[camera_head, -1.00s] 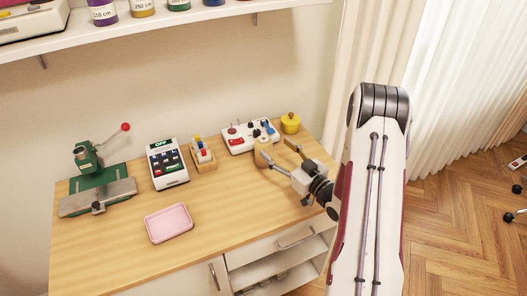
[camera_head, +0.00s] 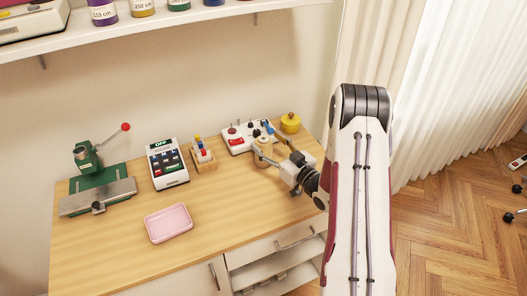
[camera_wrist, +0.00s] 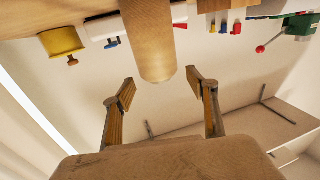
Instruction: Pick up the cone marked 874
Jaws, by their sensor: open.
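A tan, rounded cone (camera_wrist: 148,45) shows in the wrist view, in front of and roughly between my fingers; no marking on it can be read. In the head view a small tan piece of it (camera_head: 263,148) seems to show among my fingers at the back right of the table. My gripper (camera_head: 266,143) is open there, pointing left and back. In the wrist view my gripper (camera_wrist: 162,90) has its two fingers spread wide with nothing between the pads; the cone's end reaches close to the fingertips.
A white panel with knobs (camera_head: 238,136) and a yellow pot (camera_head: 290,123) stand close behind my gripper. A small wooden rack (camera_head: 203,160), a keypad device (camera_head: 167,165), a pink tray (camera_head: 168,223) and a green press (camera_head: 94,185) lie further left. The front middle of the table (camera_head: 225,215) is clear.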

